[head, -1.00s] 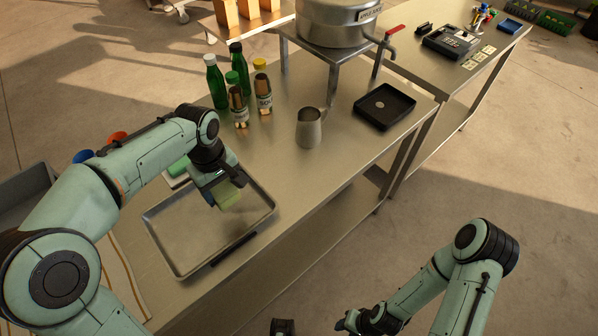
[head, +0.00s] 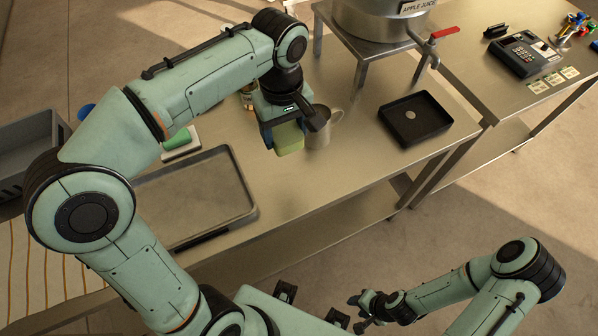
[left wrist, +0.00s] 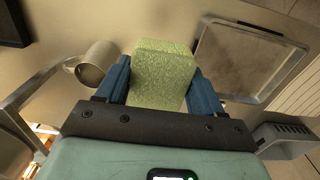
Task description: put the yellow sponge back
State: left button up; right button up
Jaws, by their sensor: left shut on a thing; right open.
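The yellow sponge (head: 289,138) looks yellow-green and is held in my left gripper (head: 284,130), which is shut on it. In the left wrist view the sponge (left wrist: 162,75) sits between the two blue fingers of my left gripper (left wrist: 162,85). The sponge is above the steel table, just left of the metal jug (head: 322,128); I cannot tell its exact height. A green sponge (head: 177,140) lies on a white holder (head: 186,152) behind the metal tray. My right gripper (head: 362,311) is open and empty, low at the front, away from the table.
The empty metal tray (head: 250,212) lies on the table at left and also shows in the left wrist view (left wrist: 290,48). A black square dish (head: 462,127) is at right. A large pot (head: 385,22) on a stand is behind. My left arm hides most bottles.

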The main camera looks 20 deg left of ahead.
pick_arm(q)
jog(key=shift+f, duration=0.4)
jog(key=b, duration=0.2)
send_over(289, 185)
notch_tip(289, 185, down, 14)
jog(key=shift+s+r, duration=0.1)
jog(key=shift+s, duration=0.05)
jog(key=shift+f+b, duration=0.45)
jog(key=shift+f, duration=2.2)
pick_arm(e)
jog(key=shift+s+f, duration=0.55)
jog(key=shift+f, duration=0.35)
jog(key=shift+s+f, duration=0.55)
jog(key=shift+f, duration=0.3)
pick_arm(q)
jog(key=shift+f, duration=0.1)
jog(key=o, duration=0.9)
pick_arm(e)
jog(key=shift+f, duration=0.15)
pick_arm(q)
jog(key=shift+o, duration=0.2)
notch_tip(289, 185, up, 12)
jog(key=p, duration=0.1)
jog(key=shift+p, duration=0.3)
pick_arm(e)
jog(key=shift+w+r, duration=0.25)
jog(key=shift+r, duration=0.3)
jog(key=shift+w+r, duration=0.25)
jog(key=shift+r, duration=0.25)
